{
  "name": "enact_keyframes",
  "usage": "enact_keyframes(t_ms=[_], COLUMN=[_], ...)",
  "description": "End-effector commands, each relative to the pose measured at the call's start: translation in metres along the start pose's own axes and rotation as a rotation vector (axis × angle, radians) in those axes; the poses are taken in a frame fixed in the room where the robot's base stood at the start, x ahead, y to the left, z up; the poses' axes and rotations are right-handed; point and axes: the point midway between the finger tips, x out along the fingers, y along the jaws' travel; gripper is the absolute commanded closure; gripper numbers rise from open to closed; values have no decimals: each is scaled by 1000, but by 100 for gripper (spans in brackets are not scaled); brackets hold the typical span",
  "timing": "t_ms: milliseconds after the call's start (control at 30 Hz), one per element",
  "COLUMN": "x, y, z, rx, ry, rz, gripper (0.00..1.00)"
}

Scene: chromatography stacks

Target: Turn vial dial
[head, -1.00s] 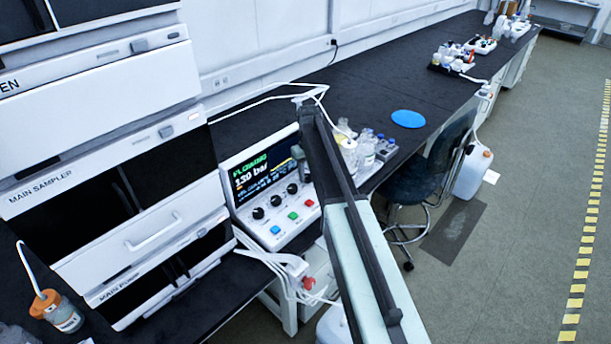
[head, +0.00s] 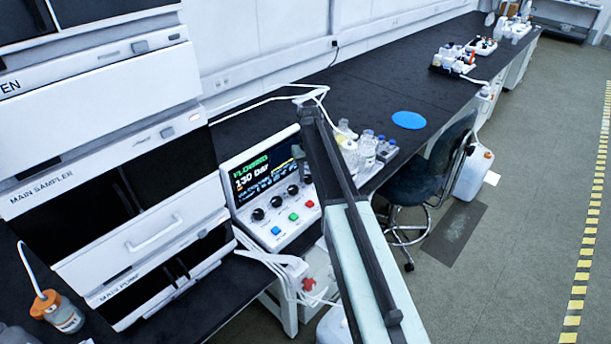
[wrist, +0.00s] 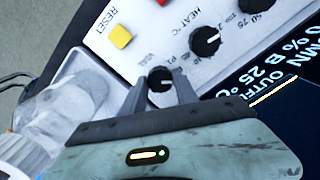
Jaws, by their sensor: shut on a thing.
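The vial dial (wrist: 160,78) is a small black knob with a white mark, on a white control panel (wrist: 170,32) with printed labels. In the wrist view, my gripper (wrist: 159,90) has one dark finger on each side of this dial and is shut on it. In the head view, my gripper (head: 292,168) is at the upper right of the panel, in front of the screen's right edge.
A black heat dial (wrist: 206,41) and a yellow reset button (wrist: 120,36) are close to my gripper. The lit screen (head: 262,175) reads 130 bar. Clear glass bottles (head: 367,146) stand just right of my arm. A chair (head: 425,180) is further right.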

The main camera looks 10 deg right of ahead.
Motion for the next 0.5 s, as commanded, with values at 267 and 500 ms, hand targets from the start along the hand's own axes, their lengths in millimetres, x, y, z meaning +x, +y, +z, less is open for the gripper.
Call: enact_keyframes(t_ms=[267,500], x=[0,0], y=[-2,-2], z=[1,1], rx=[219,368], ry=[-5,-5], rz=[-2,-1], gripper=[100,100])
